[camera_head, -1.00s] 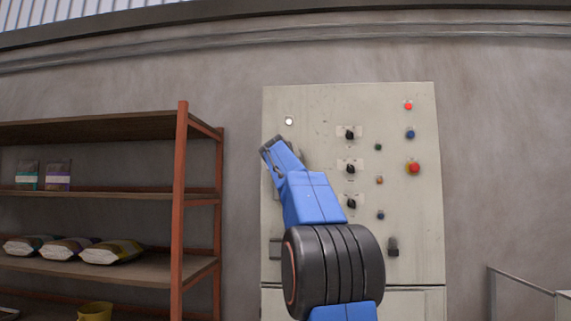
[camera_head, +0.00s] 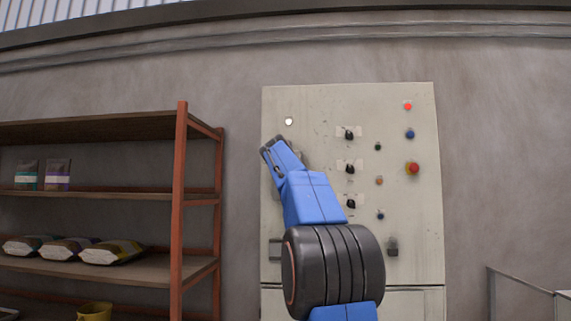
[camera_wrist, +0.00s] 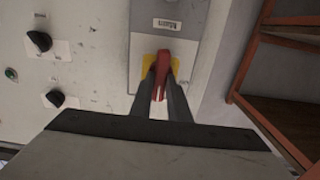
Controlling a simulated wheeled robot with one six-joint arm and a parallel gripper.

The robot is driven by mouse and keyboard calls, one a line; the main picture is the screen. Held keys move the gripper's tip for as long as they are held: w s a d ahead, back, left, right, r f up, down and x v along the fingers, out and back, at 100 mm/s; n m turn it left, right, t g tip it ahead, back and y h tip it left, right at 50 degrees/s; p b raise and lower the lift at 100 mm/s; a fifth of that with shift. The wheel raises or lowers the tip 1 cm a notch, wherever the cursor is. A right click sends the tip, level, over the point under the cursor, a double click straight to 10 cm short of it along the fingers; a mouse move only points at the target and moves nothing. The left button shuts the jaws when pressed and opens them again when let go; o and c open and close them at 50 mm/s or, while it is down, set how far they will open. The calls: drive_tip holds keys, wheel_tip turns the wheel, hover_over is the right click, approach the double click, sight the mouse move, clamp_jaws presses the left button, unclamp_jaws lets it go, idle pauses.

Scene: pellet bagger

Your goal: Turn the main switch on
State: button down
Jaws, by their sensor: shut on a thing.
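The main switch is a red handle (camera_wrist: 161,68) on a yellow plate (camera_wrist: 148,64), set on a grey mount (camera_wrist: 176,52) on the control panel. A small label (camera_wrist: 167,24) sits on the mount beyond it. In the wrist view my gripper (camera_wrist: 161,88) has one dark finger on each side of the red handle and is shut on it. The handle points along the fingers, towards my palm. In the head view my gripper (camera_head: 270,146) is at the left part of the panel (camera_head: 310,100), and my arm hides the switch.
Black rotary knobs (camera_head: 349,134), coloured buttons and a red stop button (camera_head: 413,168) sit on the panel right of my arm. A white lamp (camera_head: 289,121) is above my gripper. An orange-framed shelf (camera_head: 182,200) with bags stands close on the left.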

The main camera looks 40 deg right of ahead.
drive_tip(key=c, duration=1.7)
unclamp_jaws()
drive_tip(key=v, duration=1.7)
drive_tip(key=shift+s+a, duration=0.1)
drive_tip(key=shift+s, duration=0.1)
drive_tip(key=s+a+f+n+g+y, duration=0.1)
drive_tip(key=s+a+f+n+y, duration=0.15)
drive_tip(key=a+f, duration=0.65)
drive_tip(key=s+a+f+n+g+y, duration=0.1)
drive_tip(key=s+a+f+y, duration=0.25)
drive_tip(key=f, duration=0.95)
drive_tip(key=s+a+f+n+y, duration=0.2)
drive_tip(key=s+a+f, duration=0.2)
drive_tip(key=a+f, duration=0.55)
drive_tip(key=s+a+f+n+g+y, duration=0.1)
drive_tip(key=s+a+f, duration=0.3)
drive_tip(key=f, duration=0.6)
drive_tip(key=s+a+f+n+g+y, duration=0.2)
drive_tip(key=s+a+f+y, duration=0.1)
drive_tip(key=s+f, duration=0.6)
drive_tip(key=s+a+f+n+g+y, duration=0.1)
drive_tip(key=s+a+f, duration=0.5)
drive_tip(key=f, duration=0.6)
drive_tip(key=shift+s+a+f+n+g+y, duration=0.1)
drive_tip(key=shift+s+f+n+g+y, duration=0.15)
drive_tip(key=shift+s+g+y, duration=0.15)
